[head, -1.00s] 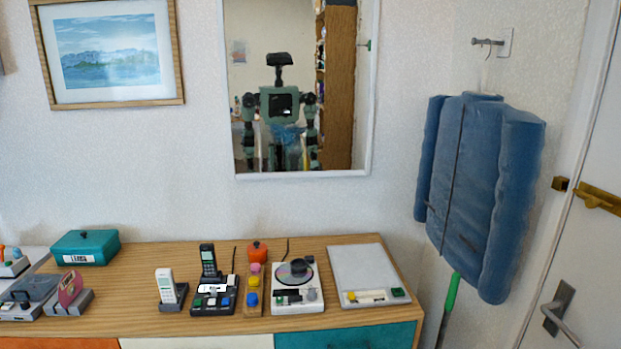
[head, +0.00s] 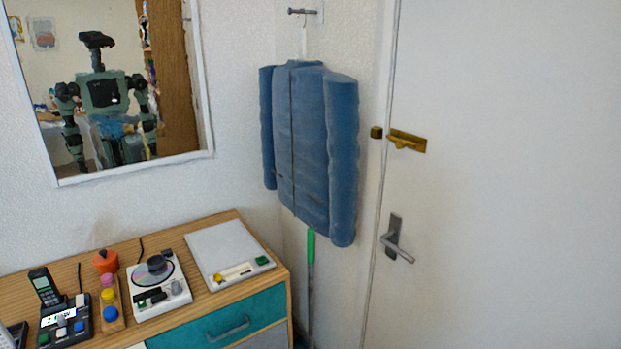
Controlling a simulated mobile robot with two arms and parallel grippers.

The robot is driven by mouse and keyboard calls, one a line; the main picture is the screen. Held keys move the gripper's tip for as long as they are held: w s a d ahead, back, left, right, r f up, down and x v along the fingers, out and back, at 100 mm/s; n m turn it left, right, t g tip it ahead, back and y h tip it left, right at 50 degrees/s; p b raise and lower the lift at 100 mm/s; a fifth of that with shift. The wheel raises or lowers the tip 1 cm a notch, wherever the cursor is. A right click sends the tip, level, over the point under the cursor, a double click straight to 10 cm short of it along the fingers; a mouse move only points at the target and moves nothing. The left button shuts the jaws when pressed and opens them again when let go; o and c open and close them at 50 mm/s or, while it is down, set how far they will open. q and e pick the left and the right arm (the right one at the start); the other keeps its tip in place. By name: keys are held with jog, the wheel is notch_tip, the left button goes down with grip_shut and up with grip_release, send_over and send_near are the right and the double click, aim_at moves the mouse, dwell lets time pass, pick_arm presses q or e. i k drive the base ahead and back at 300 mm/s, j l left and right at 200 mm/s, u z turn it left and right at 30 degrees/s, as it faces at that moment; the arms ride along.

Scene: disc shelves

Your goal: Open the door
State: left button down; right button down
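The white door (head: 510,180) fills the right side of the head view and looks shut in its frame. A grey lever handle (head: 397,242) on a dark plate sits near its left edge. Above the handle is a brass latch (head: 407,140) on the door, with a small brass catch (head: 376,132) on the frame beside it. I cannot tell whether the latch is engaged. Neither of my grippers is directly in view. The mirror shows a robot's reflection, with its grippers too unclear to judge.
A wooden dresser (head: 120,250) with gadgets on top stands at the lower left. A blue jacket (head: 310,150) hangs from a wall hook (head: 303,11) between dresser and door. A green-handled pole (head: 311,250) leans below it. The mirror (head: 205,100) hangs above the dresser.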

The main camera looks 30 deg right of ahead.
aim_at(510, 217)
jog(key=z, duration=2.2)
jog(key=i+j, duration=0.1)
jog(key=j, duration=0.15)
jog(key=i+j, duration=0.1)
jog(key=j+u, duration=0.05)
jog(key=j, duration=0.05)
